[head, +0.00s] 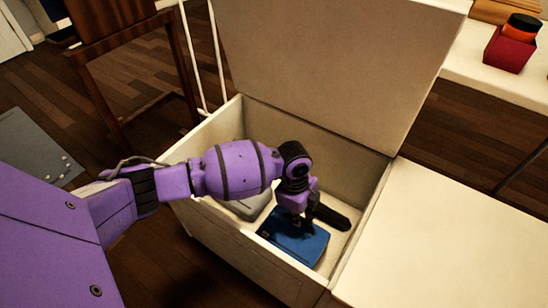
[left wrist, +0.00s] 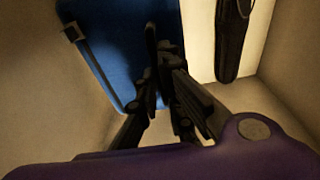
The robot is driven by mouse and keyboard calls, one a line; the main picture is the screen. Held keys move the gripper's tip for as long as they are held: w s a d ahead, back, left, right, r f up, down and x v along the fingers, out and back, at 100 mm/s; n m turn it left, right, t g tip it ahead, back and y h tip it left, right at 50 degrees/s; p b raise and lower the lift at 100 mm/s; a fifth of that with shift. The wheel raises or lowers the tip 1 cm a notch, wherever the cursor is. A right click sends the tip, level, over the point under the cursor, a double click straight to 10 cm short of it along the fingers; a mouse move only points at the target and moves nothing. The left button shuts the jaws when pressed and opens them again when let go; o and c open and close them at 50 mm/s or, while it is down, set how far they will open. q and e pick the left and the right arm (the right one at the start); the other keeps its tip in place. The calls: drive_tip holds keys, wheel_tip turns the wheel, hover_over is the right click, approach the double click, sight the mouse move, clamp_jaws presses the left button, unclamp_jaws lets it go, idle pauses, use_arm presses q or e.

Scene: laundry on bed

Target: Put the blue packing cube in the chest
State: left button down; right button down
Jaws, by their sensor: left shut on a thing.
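The blue packing cube (head: 296,240) is inside the open white chest (head: 262,272), near its front right corner in the head view. It also shows in the left wrist view (left wrist: 110,45), with a dark strap or zip along its edge. My left gripper (head: 308,228) reaches down into the chest over the cube. Its fingers show in the left wrist view (left wrist: 160,75), shut on the cube. The arm hides part of the chest's inside. I cannot tell whether the cube rests fully on the chest floor. My right gripper is not in view.
The chest lid (head: 330,60) stands raised at the back. A black object (head: 331,217) and a grey item (head: 246,207) lie in the chest. A white surface (head: 450,240) adjoins on the right.

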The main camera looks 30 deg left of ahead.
use_arm(q)
wheel_tip(320, 180, down, 4)
drive_tip(key=shift+w+d+f+b, duration=0.1)
drive_tip(key=shift+b, duration=0.85)
drive_tip(key=c, duration=1.9)
unclamp_jaws()
drive_tip(key=shift+r, duration=0.35)
drive_tip(key=r+p, duration=0.1)
drive_tip(key=r, duration=0.3)
drive_tip(key=a+r+p, duration=0.1)
drive_tip(key=r+p, duration=0.1)
drive_tip(key=r, duration=0.1)
drive_tip(key=r+p, duration=0.2)
drive_tip(key=r, duration=0.2)
drive_tip(key=shift+w+a+r, duration=0.15)
drive_tip(key=shift+a+r, duration=0.15)
drive_tip(key=shift+a, duration=0.1)
